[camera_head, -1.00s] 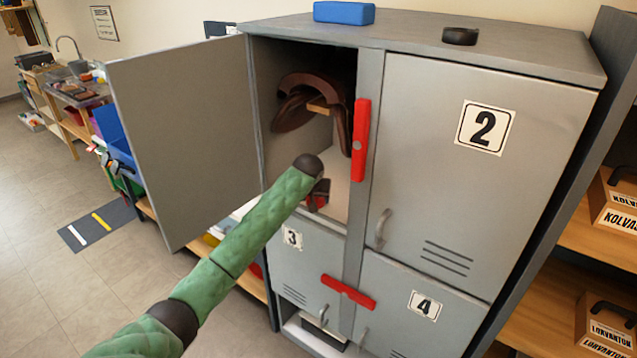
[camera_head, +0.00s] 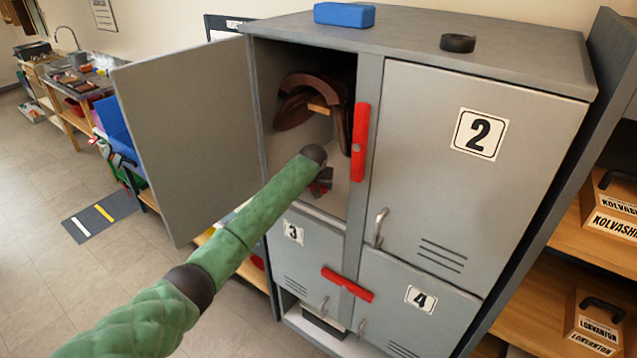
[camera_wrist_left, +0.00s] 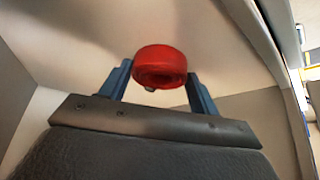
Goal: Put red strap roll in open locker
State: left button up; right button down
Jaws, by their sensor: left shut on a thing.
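The red strap roll (camera_wrist_left: 160,66) is a thick red ring between the two blue-grey fingers of my left gripper (camera_wrist_left: 160,78) in the left wrist view. The gripper is shut on it. In the head view my left arm reaches into the open locker (camera_head: 262,110), and the left gripper (camera_head: 322,183) is inside the compartment, below and in front of a brown saddle (camera_head: 296,108). The wrist hides part of the gripper there, and only a little red shows. The locker door (camera_head: 190,135) stands wide open to the left. My right gripper is not in view.
Locker doors 2 (camera_head: 440,190), 3 and 4 are closed. A red latch bar (camera_head: 360,128) stands upright at the opening's right edge. A blue block (camera_head: 344,14) and a black roll (camera_head: 458,43) lie on top. Shelves with labelled boxes stand at right.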

pick_arm(q)
jog(key=shift+d+f, duration=0.1)
jog(key=shift+f, duration=0.05)
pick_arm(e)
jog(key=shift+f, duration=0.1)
pick_arm(q)
jog(key=o, duration=1.1)
jog(key=shift+c, duration=0.2)
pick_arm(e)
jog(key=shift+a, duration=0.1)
pick_arm(q)
jog(key=shift+r+b, duration=0.25)
jog(key=shift+b, duration=0.05)
jog(key=b+v, duration=0.2)
jog(key=v, duration=0.3)
jog(key=shift+s+r+b, duration=0.2)
jog(key=shift+b, duration=0.15)
jog(key=shift+v, duration=0.85)
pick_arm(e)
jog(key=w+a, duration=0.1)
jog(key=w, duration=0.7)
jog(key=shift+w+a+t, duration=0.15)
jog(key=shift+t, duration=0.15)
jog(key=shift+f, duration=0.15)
